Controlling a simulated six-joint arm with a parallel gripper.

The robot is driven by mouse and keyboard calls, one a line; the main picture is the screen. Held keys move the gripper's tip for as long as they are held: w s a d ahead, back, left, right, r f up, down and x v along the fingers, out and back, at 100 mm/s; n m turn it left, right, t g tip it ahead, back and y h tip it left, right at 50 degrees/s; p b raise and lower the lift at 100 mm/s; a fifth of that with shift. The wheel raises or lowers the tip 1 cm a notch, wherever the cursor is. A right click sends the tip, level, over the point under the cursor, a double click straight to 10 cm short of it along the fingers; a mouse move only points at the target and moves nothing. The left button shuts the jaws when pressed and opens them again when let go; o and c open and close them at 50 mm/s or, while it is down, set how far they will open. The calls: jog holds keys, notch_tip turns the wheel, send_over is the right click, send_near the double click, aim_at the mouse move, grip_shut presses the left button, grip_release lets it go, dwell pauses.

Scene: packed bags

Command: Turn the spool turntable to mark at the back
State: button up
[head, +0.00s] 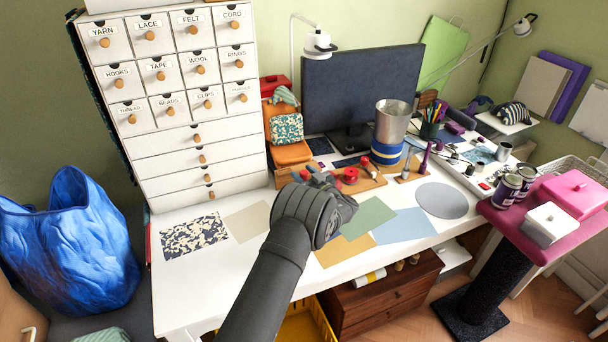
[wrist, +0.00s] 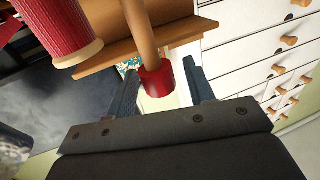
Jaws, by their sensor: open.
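The spool turntable (head: 367,181) is a low wooden piece with red spools on the white desk, partly hidden behind my gripper in the head view. In the wrist view, a light wooden post (wrist: 148,35) with a red end (wrist: 156,81) reaches between my fingers. A red thread spool (wrist: 66,30) stands to its left, near wooden boards (wrist: 125,55). My gripper (wrist: 161,68) is open, one finger on each side of the red end, with gaps visible. In the head view my gripper (head: 312,172) is just left of the spools. I cannot make out a mark.
The white drawer cabinet (head: 175,95) stands left of my gripper. A dark monitor (head: 362,90) and a metal cup on a blue spool (head: 388,138) stand behind and right. An orange stand with a patterned pouch (head: 286,129) is close behind. Flat sheets (head: 402,226) lie on the front desk.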

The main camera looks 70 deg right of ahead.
grip_shut()
jog(key=shift+d, duration=0.1)
jog(key=shift+n+t+y, duration=0.6)
jog(key=shift+n+y, duration=0.45)
jog(key=shift+y, duration=0.45)
jog(key=shift+n+t+y, duration=0.6)
jog(key=shift+n+y, duration=0.45)
jog(key=shift+y, duration=0.45)
jog(key=shift+r+n+y, duration=0.1)
jog(key=shift+n+y, duration=0.2)
jog(key=shift+y, duration=0.2)
grip_release()
